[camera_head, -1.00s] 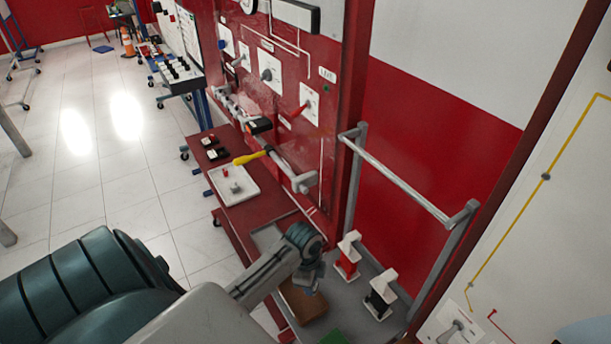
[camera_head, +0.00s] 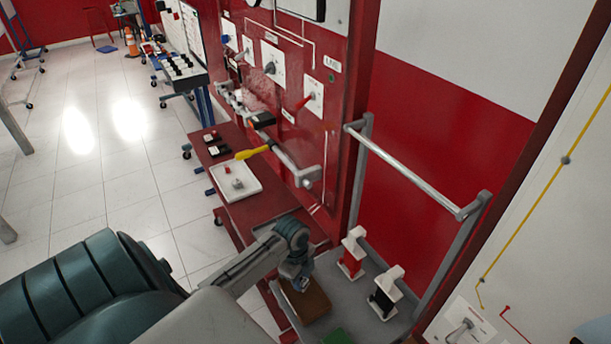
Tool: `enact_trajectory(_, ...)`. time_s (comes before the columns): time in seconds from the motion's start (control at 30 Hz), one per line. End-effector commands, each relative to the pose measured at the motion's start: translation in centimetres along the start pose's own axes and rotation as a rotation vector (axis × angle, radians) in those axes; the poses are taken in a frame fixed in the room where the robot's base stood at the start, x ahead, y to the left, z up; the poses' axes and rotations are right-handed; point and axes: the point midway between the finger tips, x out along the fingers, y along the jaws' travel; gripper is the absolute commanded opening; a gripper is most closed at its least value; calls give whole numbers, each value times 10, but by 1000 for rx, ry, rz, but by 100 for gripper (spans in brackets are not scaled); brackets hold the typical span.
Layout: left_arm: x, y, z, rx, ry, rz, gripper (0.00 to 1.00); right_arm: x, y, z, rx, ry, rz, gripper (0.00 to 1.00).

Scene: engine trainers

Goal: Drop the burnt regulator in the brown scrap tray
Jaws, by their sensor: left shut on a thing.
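The brown scrap tray (camera_head: 318,303) lies on the grey lower shelf at the bottom centre. My left gripper (camera_head: 301,284) points down at the tray's left part, seen from above and behind. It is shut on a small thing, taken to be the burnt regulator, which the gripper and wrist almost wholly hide. I cannot tell whether the fingers hang above the tray or touch it. My right gripper is not in view.
A red-and-white stand (camera_head: 351,254) and a black-and-white stand (camera_head: 385,293) are right of the tray. A white tray (camera_head: 240,193) with small parts is on the red bench. A grey rail (camera_head: 405,172) rises behind, beside the red panel (camera_head: 290,120).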

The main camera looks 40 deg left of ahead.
Motion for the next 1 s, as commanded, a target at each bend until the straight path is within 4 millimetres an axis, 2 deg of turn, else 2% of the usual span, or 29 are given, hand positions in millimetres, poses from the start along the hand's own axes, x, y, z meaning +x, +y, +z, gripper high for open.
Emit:
enact_trajectory(0.3,2,0,0,0,0,0,7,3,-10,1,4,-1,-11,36)
enact_trajectory(0.33,2,0,0,0,0,0,36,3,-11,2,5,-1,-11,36)
enact_trajectory(0.43,2,0,0,0,0,0,56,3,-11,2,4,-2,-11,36)
enact_trajectory(0.77,0,0,1,0,-1,-1,56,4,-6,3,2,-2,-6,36)
enact_trajectory(0.87,-8,-1,1,2,0,-3,56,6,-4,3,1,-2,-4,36)
enact_trajectory(1.0,-34,-1,2,3,-4,-5,56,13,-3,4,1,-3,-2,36)
